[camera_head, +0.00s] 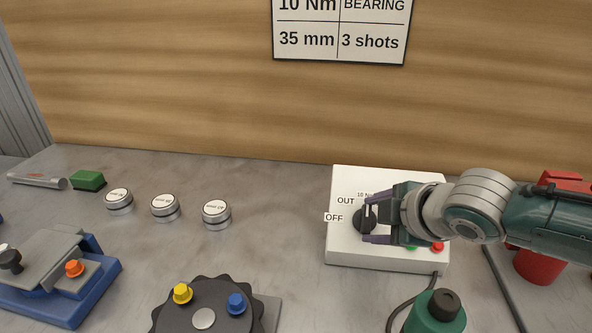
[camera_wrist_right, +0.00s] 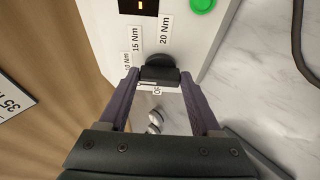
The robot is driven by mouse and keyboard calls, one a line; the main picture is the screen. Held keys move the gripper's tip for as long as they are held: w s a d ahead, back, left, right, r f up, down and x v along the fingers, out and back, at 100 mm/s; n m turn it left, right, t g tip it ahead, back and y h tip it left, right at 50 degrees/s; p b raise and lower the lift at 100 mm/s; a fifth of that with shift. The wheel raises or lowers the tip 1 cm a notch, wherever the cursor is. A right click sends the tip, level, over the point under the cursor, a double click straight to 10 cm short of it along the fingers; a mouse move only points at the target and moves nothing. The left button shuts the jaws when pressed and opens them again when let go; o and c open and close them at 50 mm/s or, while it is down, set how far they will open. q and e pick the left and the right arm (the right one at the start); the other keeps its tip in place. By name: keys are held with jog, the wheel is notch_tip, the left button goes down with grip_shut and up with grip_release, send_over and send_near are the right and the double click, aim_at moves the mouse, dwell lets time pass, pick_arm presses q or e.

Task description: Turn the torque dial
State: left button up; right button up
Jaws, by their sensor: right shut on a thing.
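The torque dial (camera_head: 364,219) is a black knob on the face of a white control box (camera_head: 352,252). The labels OUT and OFF show to its left in the head view. My right gripper (camera_head: 372,222) reaches in from the right and is shut on the dial. In the right wrist view the dial (camera_wrist_right: 159,69) sits between the fingertips of the gripper (camera_wrist_right: 160,80), with labels 10 Nm, 15 Nm and 20 Nm around it. The gripper hides part of the box face. My left gripper is not in view.
A red button (camera_head: 438,247) and a green button (camera_wrist_right: 202,5) are on the box. Three silver tins (camera_head: 165,208) stand on the grey table at left. A dark notched turntable (camera_head: 204,318) and a green bottle (camera_head: 433,316) are in front. A red container (camera_head: 537,264) stands right.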

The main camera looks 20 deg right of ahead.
jog(key=o, duration=1.4)
jog(key=shift+s+r, duration=0.2)
jog(key=p+v, duration=0.2)
jog(key=v, duration=0.7)
jog(key=shift+s+r+p, duration=0.1)
jog(key=shift+r+p, duration=0.05)
jog(key=shift+p, duration=0.25)
